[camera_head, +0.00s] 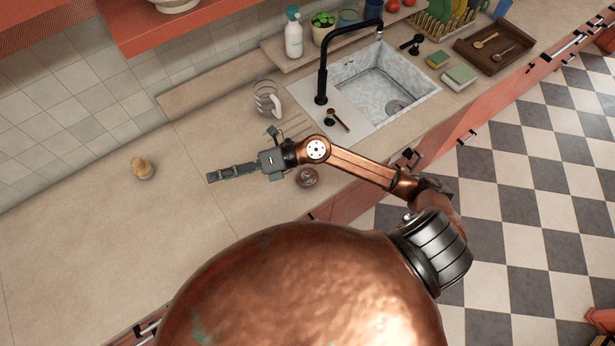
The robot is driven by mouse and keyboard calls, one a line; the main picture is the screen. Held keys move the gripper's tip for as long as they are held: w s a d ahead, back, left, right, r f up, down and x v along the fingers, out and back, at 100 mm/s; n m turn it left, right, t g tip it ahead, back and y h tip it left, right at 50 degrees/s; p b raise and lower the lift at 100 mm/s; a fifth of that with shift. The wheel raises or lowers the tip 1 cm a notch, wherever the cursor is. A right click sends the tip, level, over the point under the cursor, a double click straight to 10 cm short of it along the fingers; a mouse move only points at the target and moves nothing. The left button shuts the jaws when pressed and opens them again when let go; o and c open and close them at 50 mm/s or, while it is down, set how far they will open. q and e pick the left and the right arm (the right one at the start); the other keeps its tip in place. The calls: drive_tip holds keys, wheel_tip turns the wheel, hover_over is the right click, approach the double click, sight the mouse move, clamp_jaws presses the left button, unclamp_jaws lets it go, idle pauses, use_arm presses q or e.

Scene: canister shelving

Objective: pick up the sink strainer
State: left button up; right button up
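A small round reddish-brown piece (307,178) lies on the counter near its front edge, just below my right forearm. It may be the sink strainer, but it is too small to be sure. A round drain fitting (395,106) also shows in the sink's basin. My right gripper (228,173) is over the counter, left of the round piece and apart from it, with its fingers pointing left. Nothing is visibly held, and I cannot tell how far the fingers are spread. My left gripper is out of view.
A black faucet (321,75) rises beside the sink (347,68). A small wooden item (142,168) stands at the left. The left counter is mostly clear.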

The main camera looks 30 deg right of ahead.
wheel_tip(320, 180, down, 7)
drive_tip(key=s+d+n+g+h, duration=0.1)
drive_tip(key=d+n+g+h, duration=0.1)
drive_tip(key=n+g+h, duration=0.3)
drive_tip(key=h, duration=1)
hover_over(308, 176)
drive_tip(key=w, duration=0.2)
drive_tip(key=f, duration=1.1)
drive_tip(key=shift+s+d, duration=0.15)
drive_tip(key=shift+d, duration=0.2)
drive_tip(key=shift+d+f, duration=0.2)
drive_tip(key=shift+f, duration=0.05)
drive_tip(key=shift+f+m+p, duration=0.3)
drive_tip(key=shift+f+p, duration=0.2)
drive_tip(key=shift+f, duration=0.35)
drive_tip(key=f, duration=0.1)
drive_tip(key=f+p, duration=0.1)
drive_tip(key=f, duration=0.1)
drive_tip(key=f+p, duration=0.1)
drive_tip(key=shift+s+a+f, duration=0.15)
drive_tip(key=shift+s+a, duration=0.2)
drive_tip(key=shift+f, duration=0.5)
drive_tip(key=shift+c, duration=0.7)
